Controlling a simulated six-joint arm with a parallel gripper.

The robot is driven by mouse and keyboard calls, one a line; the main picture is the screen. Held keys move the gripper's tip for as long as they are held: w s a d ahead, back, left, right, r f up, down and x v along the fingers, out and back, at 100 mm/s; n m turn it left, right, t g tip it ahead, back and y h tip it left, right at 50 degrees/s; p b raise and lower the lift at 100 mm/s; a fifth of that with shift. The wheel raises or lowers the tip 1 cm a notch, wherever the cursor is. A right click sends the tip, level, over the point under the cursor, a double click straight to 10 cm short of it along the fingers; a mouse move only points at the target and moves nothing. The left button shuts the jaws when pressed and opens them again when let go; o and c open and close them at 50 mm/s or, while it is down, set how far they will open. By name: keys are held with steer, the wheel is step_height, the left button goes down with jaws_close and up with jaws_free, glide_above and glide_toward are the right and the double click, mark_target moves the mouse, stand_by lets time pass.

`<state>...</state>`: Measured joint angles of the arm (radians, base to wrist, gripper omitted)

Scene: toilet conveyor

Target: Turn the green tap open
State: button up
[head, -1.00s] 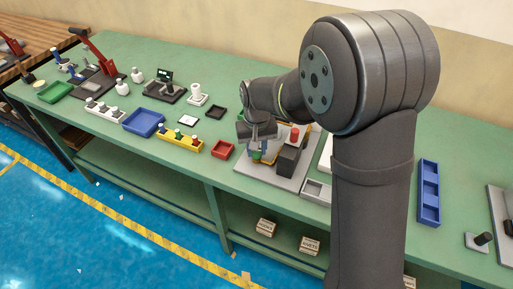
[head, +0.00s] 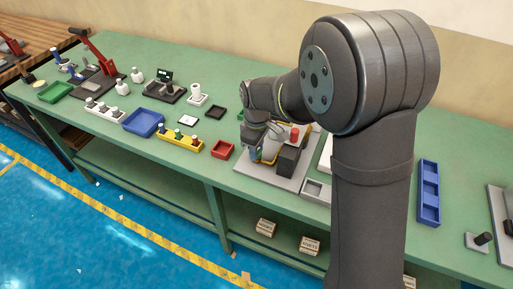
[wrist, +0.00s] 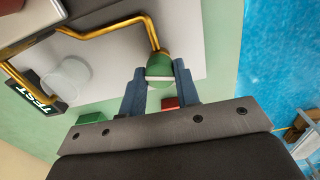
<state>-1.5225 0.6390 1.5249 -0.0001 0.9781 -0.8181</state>
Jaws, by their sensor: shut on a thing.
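The green tap (wrist: 160,60) is a rounded green knob with a pale stripe across it, at the end of a bent brass pipe (wrist: 149,32) in the wrist view. My gripper (wrist: 160,78) is shut on the tap, with one blue-grey finger on each side. In the head view my gripper (head: 258,155) is down at the test fixture on the grey baseplate (head: 262,177), and the tap is mostly hidden there. I cannot tell from these views how far the tap is turned.
A dark block (head: 288,160) and a red part (head: 294,133) stand close right of my gripper. A red tray (head: 223,149) and yellow rack (head: 181,142) lie to the left. A TEST sign (wrist: 38,95) and a clear round cup (wrist: 70,77) show beside the pipe.

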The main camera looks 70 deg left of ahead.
steer(key=shift+n, duration=1.5)
steer(key=o, duration=1)
steer(key=shift+r, duration=0.1)
step_height(320, 180, up, 17)
steer(key=shift+r, duration=0.15)
step_height(320, 180, down, 18)
steer(key=shift+r, duration=0.2)
